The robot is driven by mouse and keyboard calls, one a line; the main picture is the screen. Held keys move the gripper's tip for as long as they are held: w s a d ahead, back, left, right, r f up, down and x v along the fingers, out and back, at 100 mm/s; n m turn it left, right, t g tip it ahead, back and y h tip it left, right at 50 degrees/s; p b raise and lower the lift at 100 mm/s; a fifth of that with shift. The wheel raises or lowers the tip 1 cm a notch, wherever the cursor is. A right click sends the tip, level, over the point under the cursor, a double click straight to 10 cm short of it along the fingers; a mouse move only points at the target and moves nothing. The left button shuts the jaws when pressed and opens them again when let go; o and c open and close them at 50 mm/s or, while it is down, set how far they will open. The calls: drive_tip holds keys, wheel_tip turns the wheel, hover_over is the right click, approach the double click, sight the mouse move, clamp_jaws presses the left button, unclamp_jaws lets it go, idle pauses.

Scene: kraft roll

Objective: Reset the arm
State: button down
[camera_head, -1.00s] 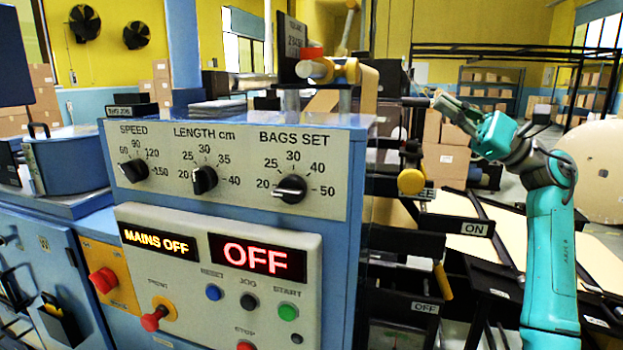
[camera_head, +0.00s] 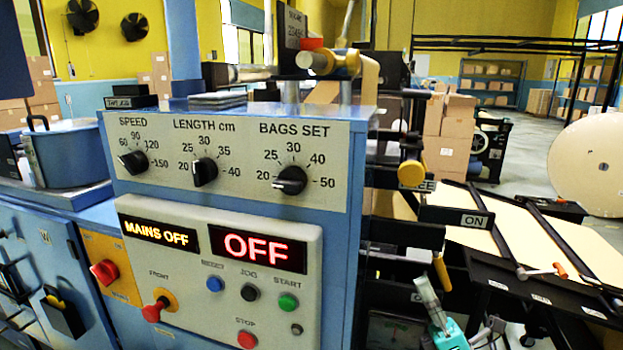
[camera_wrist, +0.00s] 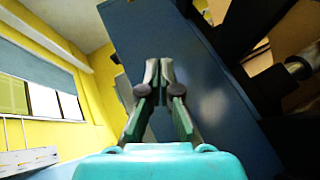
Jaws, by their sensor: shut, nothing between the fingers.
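My gripper (camera_head: 428,298) is low at the bottom right of the head view, right of the control cabinet and below the yellow-tipped lever. Only its fingers and part of its turquoise body show there. In the wrist view my gripper (camera_wrist: 159,75) has its fingertips together with nothing between them. A blue panel (camera_wrist: 190,60) lies beyond the fingertips in the wrist view.
The blue control cabinet (camera_head: 343,240) carries three dials and displays reading "MAINS OFF" and "OFF". A yellow-handled lever (camera_head: 441,271) hangs by the "ON" plate (camera_head: 474,221). A black frame with kraft paper (camera_head: 500,240) and a large paper roll (camera_head: 590,165) stand at the right.

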drive_tip(key=s+a+f+m+t+h, duration=0.2)
drive_tip(key=s+f+m+h, duration=1.65)
drive_tip(key=m, duration=0.55)
drive_tip(key=s+f+m+g, duration=0.2)
drive_tip(key=s+m+g, duration=0.2)
drive_tip(key=s, duration=1)
drive_tip(key=s+f+m+g, duration=0.3)
drive_tip(key=s+m, duration=0.4)
drive_tip(key=s, duration=0.6)
drive_tip(key=shift+s+a+f+m+g, duration=0.25)
drive_tip(key=shift+s+f+m+g, duration=0.1)
drive_tip(key=shift+g, duration=0.45)
